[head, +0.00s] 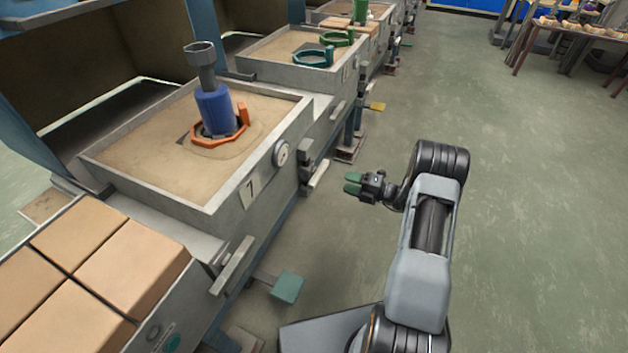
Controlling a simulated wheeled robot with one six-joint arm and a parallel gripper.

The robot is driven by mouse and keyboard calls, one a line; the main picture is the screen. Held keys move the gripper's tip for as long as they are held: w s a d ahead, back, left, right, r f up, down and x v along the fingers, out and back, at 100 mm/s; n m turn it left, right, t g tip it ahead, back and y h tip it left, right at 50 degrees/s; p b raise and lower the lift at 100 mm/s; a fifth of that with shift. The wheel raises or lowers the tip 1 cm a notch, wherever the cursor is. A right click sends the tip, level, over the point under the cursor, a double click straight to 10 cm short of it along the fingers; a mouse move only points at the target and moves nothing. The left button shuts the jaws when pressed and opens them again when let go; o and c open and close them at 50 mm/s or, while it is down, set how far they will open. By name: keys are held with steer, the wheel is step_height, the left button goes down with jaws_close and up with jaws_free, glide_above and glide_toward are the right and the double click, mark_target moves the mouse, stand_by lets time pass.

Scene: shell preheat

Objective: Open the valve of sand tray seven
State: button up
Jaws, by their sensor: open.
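Sand tray seven (140,178) is a grey metal box of sand, marked by a small plate with a 7 (250,192) on its front wall. A round pale dial or knob (281,153) sits on that wall near the right corner. A grey bar-like lever (232,265) sticks out lower on the front. I cannot tell which of these is the valve. My gripper (353,183) is open and empty, with green fingertips pointing left. It is over the aisle, to the right of the tray and apart from it.
A blue cylinder with a grey top (214,105) stands inside an orange ring (218,136) in the sand. A green pedal (287,287) juts out low in front. Tan blocks (92,268) fill the nearer station. More sand trays (290,78) stand behind. The aisle floor (530,220) is clear.

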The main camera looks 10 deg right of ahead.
mark_target(322, 175)
steer(key=b+x, duration=0.1)
steer(key=x, duration=0.3)
steer(key=b+x, duration=0.1)
steer(key=x, duration=0.4)
steer(key=b+x, duration=0.2)
steer(key=x, duration=0.2)
steer(key=shift+w+a+f, duration=0.1)
steer(key=shift+w+f, duration=0.15)
steer(key=shift+c, duration=0.3)
jaws_close()
